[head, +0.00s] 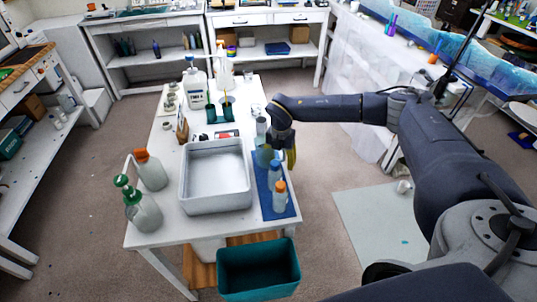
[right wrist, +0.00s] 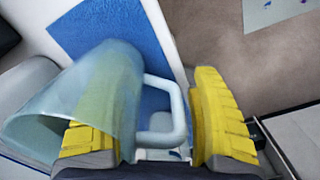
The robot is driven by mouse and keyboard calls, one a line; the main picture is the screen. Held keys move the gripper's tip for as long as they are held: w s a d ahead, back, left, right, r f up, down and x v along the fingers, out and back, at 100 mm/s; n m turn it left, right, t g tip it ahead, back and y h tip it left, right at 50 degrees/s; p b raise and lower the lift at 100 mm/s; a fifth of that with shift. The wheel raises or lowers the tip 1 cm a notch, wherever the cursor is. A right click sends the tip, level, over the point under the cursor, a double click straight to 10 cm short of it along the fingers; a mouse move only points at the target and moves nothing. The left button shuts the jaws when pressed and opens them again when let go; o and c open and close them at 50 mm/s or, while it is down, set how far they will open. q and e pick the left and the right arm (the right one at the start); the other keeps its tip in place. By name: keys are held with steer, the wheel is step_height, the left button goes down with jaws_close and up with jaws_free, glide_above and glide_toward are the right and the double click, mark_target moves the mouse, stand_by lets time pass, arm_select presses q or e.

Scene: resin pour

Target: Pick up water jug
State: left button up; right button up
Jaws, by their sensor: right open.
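The water jug (right wrist: 95,100) is a translucent pale blue-green jug with a loop handle (right wrist: 177,112). In the head view the jug (head: 264,156) stands near the right edge of the white table, partly hidden by my gripper. My right gripper (head: 289,157) points down at the jug's right side. In the right wrist view its yellow fingers are spread apart, with the handle in the gap between them. The left finger is partly behind the jug's wall, and I cannot tell whether it touches. My left gripper is not in view.
A blue mat (head: 262,192) carries two bottles with blue (head: 274,174) and orange (head: 279,197) caps. A large grey-white tray (head: 216,208) fills the table's middle. A teal bin (head: 258,272) is at the front. Pump and spray bottles (head: 143,208) stand at the left.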

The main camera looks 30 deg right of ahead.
steer(key=shift+c, duration=0.4)
jaws_close()
